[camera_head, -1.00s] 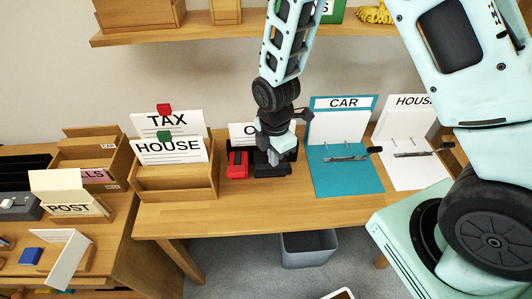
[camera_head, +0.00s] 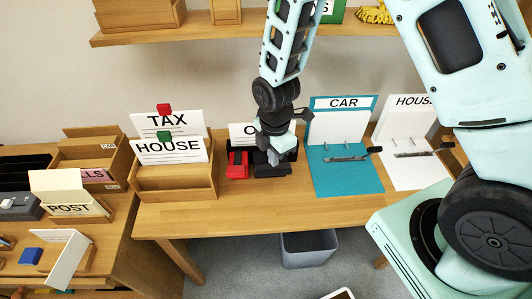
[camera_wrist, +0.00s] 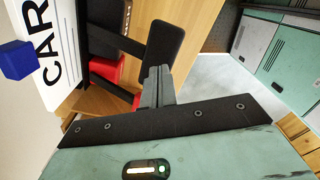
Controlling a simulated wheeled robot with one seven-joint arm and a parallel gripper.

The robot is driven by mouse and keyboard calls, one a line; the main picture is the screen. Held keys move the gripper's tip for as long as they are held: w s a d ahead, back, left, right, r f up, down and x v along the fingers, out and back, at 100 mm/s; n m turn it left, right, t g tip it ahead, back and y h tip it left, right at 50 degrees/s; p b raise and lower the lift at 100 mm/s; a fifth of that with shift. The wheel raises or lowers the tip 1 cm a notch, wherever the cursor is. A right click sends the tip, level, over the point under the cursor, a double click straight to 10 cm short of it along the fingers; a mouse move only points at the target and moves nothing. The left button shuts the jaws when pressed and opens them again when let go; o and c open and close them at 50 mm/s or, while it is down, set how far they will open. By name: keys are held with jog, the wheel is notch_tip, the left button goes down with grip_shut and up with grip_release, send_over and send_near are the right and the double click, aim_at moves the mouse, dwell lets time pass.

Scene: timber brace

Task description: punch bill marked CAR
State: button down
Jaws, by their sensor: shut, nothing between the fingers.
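The bill marked CAR (camera_wrist: 45,45) is a white sheet with black letters at the left of the wrist view, with a blue block (camera_wrist: 18,60) against it. In the head view only its first letter (camera_head: 248,131) shows clearly; my gripper hides the rest. A black hole punch (camera_wrist: 160,45) is at the bill, its lever close to my fingers; it also shows in the head view (camera_head: 272,171). I cannot tell how far the sheet sits in it. My gripper (camera_wrist: 156,82) is shut and empty, right at the punch. I cannot tell whether the fingers touch it.
A red stapler-like tool (camera_head: 238,165) stands left of the punch. A teal CAR binder (camera_head: 345,178) and a white HOUSE binder (camera_head: 420,172) lie open to the right. A wooden holder (camera_head: 175,192) with TAX and HOUSE sheets stands left. A grey bin (camera_head: 308,250) is below.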

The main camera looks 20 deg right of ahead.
aim_at(274, 170)
jog(key=shift+f, duration=0.15)
jog(key=shift+f+b, duration=1.6)
jog(key=shift+f, duration=0.55)
jog(key=shift+s+a+f+b, duration=0.15)
jog(key=shift+s+f+b, duration=0.35)
jog(key=shift+f, duration=0.15)
jog(key=shift+r, duration=0.15)
notch_tip(274, 170, up, 9)
jog(key=p, duration=0.7)
